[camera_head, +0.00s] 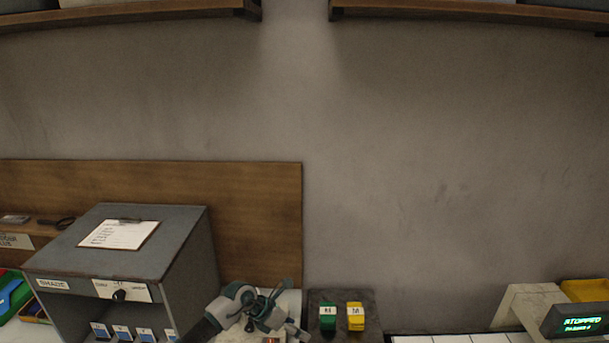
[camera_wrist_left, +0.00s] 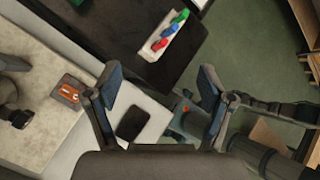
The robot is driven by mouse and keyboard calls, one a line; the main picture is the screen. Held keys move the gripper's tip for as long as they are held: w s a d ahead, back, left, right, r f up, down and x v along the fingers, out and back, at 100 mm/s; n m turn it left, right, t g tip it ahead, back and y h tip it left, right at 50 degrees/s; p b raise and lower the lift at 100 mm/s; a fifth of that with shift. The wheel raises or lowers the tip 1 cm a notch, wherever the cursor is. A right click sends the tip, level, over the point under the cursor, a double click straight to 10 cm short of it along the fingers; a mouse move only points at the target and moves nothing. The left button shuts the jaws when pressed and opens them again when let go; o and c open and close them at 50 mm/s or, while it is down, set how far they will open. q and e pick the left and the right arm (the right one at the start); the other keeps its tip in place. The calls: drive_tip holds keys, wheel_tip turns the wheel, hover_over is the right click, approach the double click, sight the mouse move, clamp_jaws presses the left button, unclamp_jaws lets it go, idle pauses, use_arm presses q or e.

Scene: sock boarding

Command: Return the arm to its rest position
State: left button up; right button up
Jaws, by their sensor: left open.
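My left gripper (camera_head: 262,308) is at the bottom of the head view, just right of the grey box, with its teal and white arm folded close around it. In the left wrist view its two fingers (camera_wrist_left: 160,88) are spread apart with nothing between them. Below and beyond the fingers is a dark surface. My right gripper does not show in either view.
A grey box (camera_head: 190,255) with a clipboard (camera_head: 120,234) stands left. A green block (camera_head: 327,317) and yellow block (camera_head: 355,317) sit right of the gripper. A display (camera_head: 580,324) reads STOPPED. A white holder (camera_wrist_left: 163,38) carries red, green and blue pieces.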

use_arm(q)
drive_tip(key=s+d+r+n+t+h, duration=0.2)
drive_tip(key=s+d+r+n+h, duration=0.1)
drive_tip(key=d+h, duration=0.25)
drive_tip(key=s+d+r+n+t+h, duration=0.2)
drive_tip(key=s+d+n+h, duration=0.15)
drive_tip(key=d, duration=0.25)
drive_tip(key=a+f+n+t+y, duration=0.2)
drive_tip(key=a+n+t+y, duration=0.95)
drive_tip(key=n, duration=1.05)
drive_tip(key=s+a+f+n+y, duration=0.4)
drive_tip(key=a+f+n, duration=0.4)
drive_tip(key=a+f, duration=0.15)
drive_tip(key=s+a+f+n+g+y, duration=0.2)
drive_tip(key=s+a+f+n+g, duration=0.4)
drive_tip(key=s+f, duration=0.5)
drive_tip(key=s+a+f+n+g, duration=0.25)
drive_tip(key=s+g, duration=0.55)
drive_tip(key=s, duration=1)
wheel_tip(320, 180, down, 28)
drive_tip(key=s+m, duration=0.1)
drive_tip(key=s, duration=0.1)
drive_tip(key=s+a+f+g, duration=0.1)
drive_tip(key=s+a+f, duration=0.1)
drive_tip(key=s+f, duration=0.6)
drive_tip(key=s+a+f+g, duration=0.1)
drive_tip(key=s+f, duration=0.7)
drive_tip(key=s, duration=0.1)
drive_tip(key=shift+a+b, duration=0.35)
drive_tip(key=shift+a, duration=0.05)
